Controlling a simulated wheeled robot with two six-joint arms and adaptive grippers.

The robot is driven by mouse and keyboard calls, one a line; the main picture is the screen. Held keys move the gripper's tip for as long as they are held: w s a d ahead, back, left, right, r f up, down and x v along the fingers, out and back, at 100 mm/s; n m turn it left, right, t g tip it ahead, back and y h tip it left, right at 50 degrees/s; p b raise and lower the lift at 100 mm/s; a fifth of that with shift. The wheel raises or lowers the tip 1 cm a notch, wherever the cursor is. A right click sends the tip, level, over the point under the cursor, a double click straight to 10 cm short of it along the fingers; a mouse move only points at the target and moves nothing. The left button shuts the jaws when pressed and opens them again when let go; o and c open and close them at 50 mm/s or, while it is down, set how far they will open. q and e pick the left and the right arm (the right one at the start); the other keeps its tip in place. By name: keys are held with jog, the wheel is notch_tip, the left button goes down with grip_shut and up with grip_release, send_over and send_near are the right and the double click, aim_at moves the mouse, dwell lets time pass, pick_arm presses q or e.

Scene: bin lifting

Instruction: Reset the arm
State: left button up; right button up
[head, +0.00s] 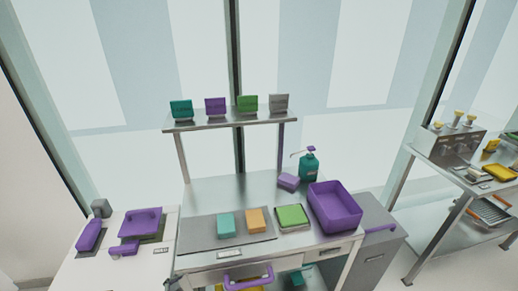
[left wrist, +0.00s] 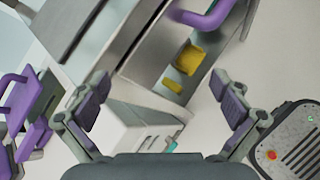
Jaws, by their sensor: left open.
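My left gripper (left wrist: 165,102) shows in the left wrist view, with its two purple-padded fingers spread wide and nothing between them. It points down beside the steel workbench, whose drawers stand open beyond the fingers. Yellow items (left wrist: 190,60) lie in one open drawer. In the head view neither gripper can be made out clearly. My right gripper is in neither view. A purple bin (head: 335,205) stands upright at the right of the workbench (head: 210,192) in the head view.
On the workbench are teal, orange and green blocks (head: 292,216), a purple sponge (head: 289,181) and a teal pump bottle (head: 309,166). A shelf (head: 238,124) with several coloured holders stands behind. An open drawer with a purple handle (head: 248,275) juts forward. A side table (head: 85,265) stands left.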

pick_arm(q)
jog(key=s+a+f+m+g+y, duration=0.2)
jog(key=s+a+f+m, duration=0.35)
jog(key=f, duration=0.55)
jog(key=s+a+f+m+g+y, duration=0.2)
jog(key=s+f+m, duration=0.4)
jog(key=s+f, duration=0.4)
jog(key=s+f+m+g+y, duration=0.1)
jog(key=s+f+m+g, duration=0.1)
jog(key=s+f+m, duration=0.4)
jog(key=s+d+f+m+g+b, duration=0.1)
jog(key=s+f+m, duration=0.6)
jog(key=s, duration=0.8)
jog(key=shift+m+g+y, duration=0.4)
jog(key=shift+m+g, duration=0.45)
jog(key=shift+g, duration=0.05)
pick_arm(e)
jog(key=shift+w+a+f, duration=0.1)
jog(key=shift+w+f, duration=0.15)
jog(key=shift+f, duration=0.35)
pick_arm(q)
jog(key=shift+s, duration=0.1)
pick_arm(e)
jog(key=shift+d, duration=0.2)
